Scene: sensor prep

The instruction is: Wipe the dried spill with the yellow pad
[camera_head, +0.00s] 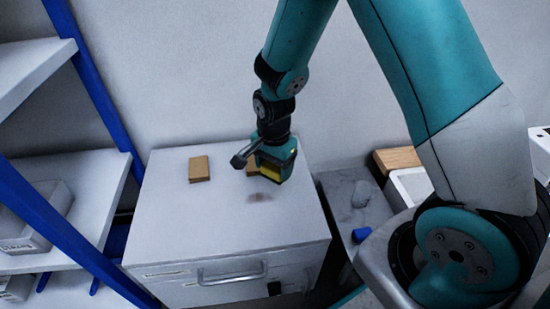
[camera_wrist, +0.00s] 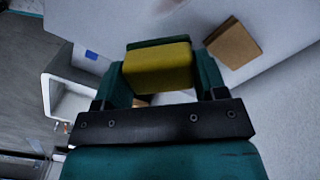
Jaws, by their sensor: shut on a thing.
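My gripper (camera_head: 277,164) is above the white cabinet top, toward its back right. It is shut on the yellow pad (camera_head: 269,169), which also shows between the fingers in the wrist view (camera_wrist: 158,68). A faint brownish spill (camera_head: 259,197) marks the cabinet top just below and left of the pad. The pad appears held above the surface, apart from the spill. In the wrist view I cannot make out the spill clearly.
The white cabinet (camera_head: 215,228) has a brown block (camera_head: 199,169) at the back left. A blue-framed shelf (camera_head: 95,85) stands left. A lower grey surface with a clear cup (camera_head: 361,194) is right.

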